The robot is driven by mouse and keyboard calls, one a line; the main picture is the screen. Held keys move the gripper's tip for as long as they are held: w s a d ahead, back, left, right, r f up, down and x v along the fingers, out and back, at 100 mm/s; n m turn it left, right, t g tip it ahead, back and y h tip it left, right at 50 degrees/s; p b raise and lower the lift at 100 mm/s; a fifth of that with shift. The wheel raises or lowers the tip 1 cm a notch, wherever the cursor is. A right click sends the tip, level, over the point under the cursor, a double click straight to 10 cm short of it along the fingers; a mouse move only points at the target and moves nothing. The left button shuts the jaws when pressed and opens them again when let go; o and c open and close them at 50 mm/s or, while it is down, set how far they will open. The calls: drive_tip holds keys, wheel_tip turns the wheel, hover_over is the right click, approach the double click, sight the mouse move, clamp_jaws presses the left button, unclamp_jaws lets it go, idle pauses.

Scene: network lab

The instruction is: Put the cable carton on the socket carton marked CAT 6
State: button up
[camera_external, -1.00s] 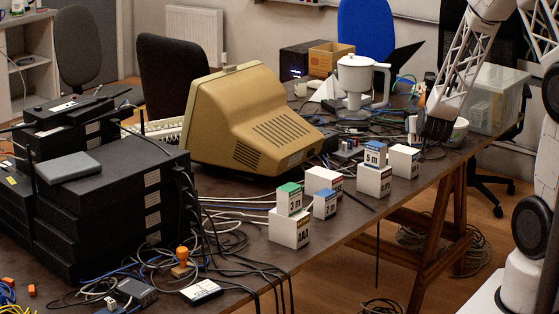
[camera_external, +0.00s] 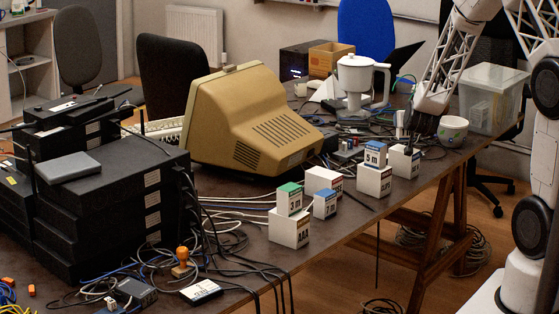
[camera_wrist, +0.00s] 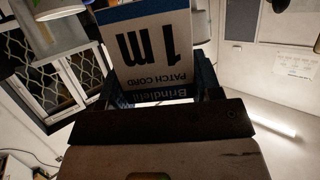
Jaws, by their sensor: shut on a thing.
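The cable carton (camera_wrist: 155,50), white with blue edges and marked "1 m PATCH CORD", sits between my gripper's jaws, its print upside down in the wrist view. In the external view my gripper (camera_external: 413,136) is low over the far right of the table; a pale patch at its left seems to be the held carton, mostly hidden. A white carton (camera_external: 404,165) stands just below it, its top partly covered by the dark fingers. Other larger white cartons are one under a blue-topped carton (camera_external: 373,182), one with a reddish side (camera_external: 337,180), and one in front (camera_external: 289,230). I cannot read which says CAT 6.
Small cartons sit on two larger ones: blue-topped (camera_external: 375,155) and green-topped (camera_external: 289,199). Another blue-topped carton (camera_external: 325,204) stands between. A bowl-like cup (camera_external: 453,131) and a clear bin (camera_external: 492,98) are on the right. Cables and a white jug (camera_external: 356,80) lie behind.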

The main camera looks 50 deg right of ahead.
sight(408, 130)
drive_tip(key=shift+f, duration=0.1)
drive_tip(key=shift+f, duration=1.65)
drive_tip(key=shift+f, duration=0.1)
drive_tip(key=o, duration=1)
drive_tip(key=shift+v, duration=6.05)
